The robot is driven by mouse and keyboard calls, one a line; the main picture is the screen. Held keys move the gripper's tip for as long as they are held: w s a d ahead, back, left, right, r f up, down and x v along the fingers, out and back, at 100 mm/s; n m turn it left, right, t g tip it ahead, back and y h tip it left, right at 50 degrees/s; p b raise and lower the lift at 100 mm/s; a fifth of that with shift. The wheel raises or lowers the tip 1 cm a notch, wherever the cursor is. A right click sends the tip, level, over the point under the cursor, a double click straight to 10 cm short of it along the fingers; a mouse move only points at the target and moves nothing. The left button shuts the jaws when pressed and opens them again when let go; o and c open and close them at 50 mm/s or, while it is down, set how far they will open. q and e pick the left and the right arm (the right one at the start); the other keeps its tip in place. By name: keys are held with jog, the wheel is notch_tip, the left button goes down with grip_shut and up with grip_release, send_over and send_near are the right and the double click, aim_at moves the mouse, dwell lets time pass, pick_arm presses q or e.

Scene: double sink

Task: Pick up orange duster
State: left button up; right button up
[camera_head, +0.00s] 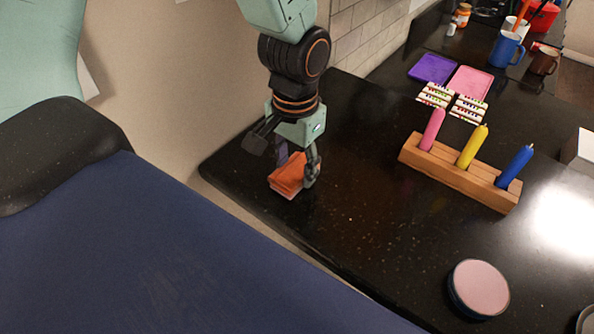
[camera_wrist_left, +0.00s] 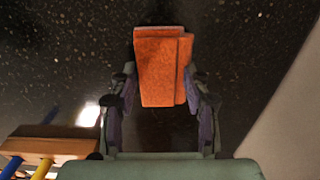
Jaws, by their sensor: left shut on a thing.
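The orange duster (camera_head: 288,175) is a small block near the left corner of the black counter. My left gripper (camera_head: 295,165) reaches down from above and is shut on it. In the left wrist view the orange duster (camera_wrist_left: 160,68) lies between the two fingers of the left gripper (camera_wrist_left: 160,95), toward their tips. Whether the duster touches the counter cannot be told for certain. My right gripper is in neither view.
A wooden holder (camera_head: 455,172) with pink, yellow and blue sticks stands to the right. A round pink-topped container (camera_head: 479,288) is at the lower right. Purple (camera_head: 433,68) and pink (camera_head: 470,82) trays lie farther back. The black counter (camera_head: 350,200) between is clear.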

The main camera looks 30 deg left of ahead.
aim_at(295, 172)
pick_arm(q)
jog(key=shift+s+r, duration=0.1)
jog(key=shift+s, duration=0.2)
jog(key=c, duration=0.3)
jog(key=shift+s+d+r, duration=0.1)
jog(key=shift+s+d, duration=0.05)
jog(key=shift+r, duration=0.15)
jog(key=shift+c, duration=0.2)
notch_tip(295, 172, up, 9)
jog(key=shift+w+r, duration=0.2)
jog(key=shift+w, duration=0.25)
jog(key=o, duration=0.4)
jog(key=shift+s+r, duration=0.1)
jog(key=shift+s, duration=0.3)
jog(key=c, duration=0.4)
jog(key=shift+w, duration=0.1)
